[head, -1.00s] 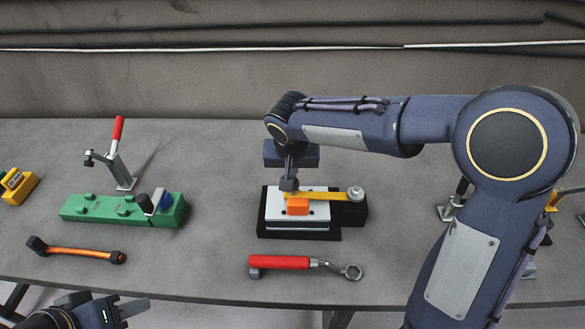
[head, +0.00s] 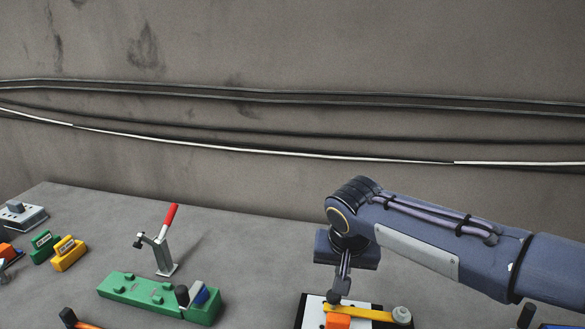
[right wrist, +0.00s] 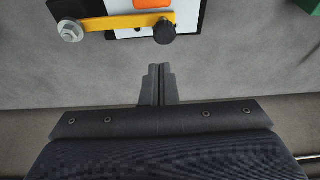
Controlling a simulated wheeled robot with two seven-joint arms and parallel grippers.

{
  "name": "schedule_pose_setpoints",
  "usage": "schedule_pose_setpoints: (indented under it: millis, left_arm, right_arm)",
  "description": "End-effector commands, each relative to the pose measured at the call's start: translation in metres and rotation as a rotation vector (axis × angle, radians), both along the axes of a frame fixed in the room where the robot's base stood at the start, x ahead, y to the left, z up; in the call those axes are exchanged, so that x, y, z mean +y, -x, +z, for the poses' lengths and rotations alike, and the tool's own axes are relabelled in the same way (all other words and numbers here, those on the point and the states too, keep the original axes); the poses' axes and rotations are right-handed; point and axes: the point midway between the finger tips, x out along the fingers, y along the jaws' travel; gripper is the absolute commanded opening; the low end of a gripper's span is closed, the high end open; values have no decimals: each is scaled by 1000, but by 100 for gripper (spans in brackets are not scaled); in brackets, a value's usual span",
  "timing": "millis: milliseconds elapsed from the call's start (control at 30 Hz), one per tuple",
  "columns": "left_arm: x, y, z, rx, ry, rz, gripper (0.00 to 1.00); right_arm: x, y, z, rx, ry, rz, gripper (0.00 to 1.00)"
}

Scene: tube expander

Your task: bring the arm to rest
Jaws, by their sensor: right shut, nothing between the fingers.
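My right arm comes in from the right in the head view. Its gripper (head: 338,296) points down over the left end of a yellow bar (head: 362,313) on a black-and-white fixture (head: 312,312). An orange block (head: 338,321) sits by the bar. In the right wrist view the gripper fingers (right wrist: 159,72) are shut together with nothing between them. They appear apart from the black knob (right wrist: 164,33) at one end of the yellow bar (right wrist: 118,21). My left gripper is out of view.
A green block fixture (head: 150,294) and a red-handled toggle clamp (head: 166,245) stand left of the arm. Yellow (head: 68,254) and green (head: 43,247) blocks and a grey box (head: 22,215) lie farther left. The wall with cables (head: 250,148) is behind the table.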

Motion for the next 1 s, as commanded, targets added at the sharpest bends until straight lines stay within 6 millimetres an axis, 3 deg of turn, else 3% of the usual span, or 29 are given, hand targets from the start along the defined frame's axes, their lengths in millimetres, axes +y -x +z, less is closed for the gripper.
schedule_pose_setpoints:
  millis: [167,233,400,500,700,1000]
  left_arm:
    - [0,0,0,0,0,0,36]
    - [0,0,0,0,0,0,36]
    - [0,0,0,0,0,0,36]
    - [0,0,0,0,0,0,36]
    - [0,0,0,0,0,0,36]
    - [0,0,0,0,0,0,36]
  right_arm:
    - [-53,59,0,12,-103,34,0]
    - [-69,92,-5,4,-156,58,0]
    - [-87,163,-24,-62,-268,105,0]
    - [-86,193,-37,-113,-309,123,0]
    - [-79,220,-53,-185,-344,144,0]
    - [-77,224,-55,-194,-347,150,0]
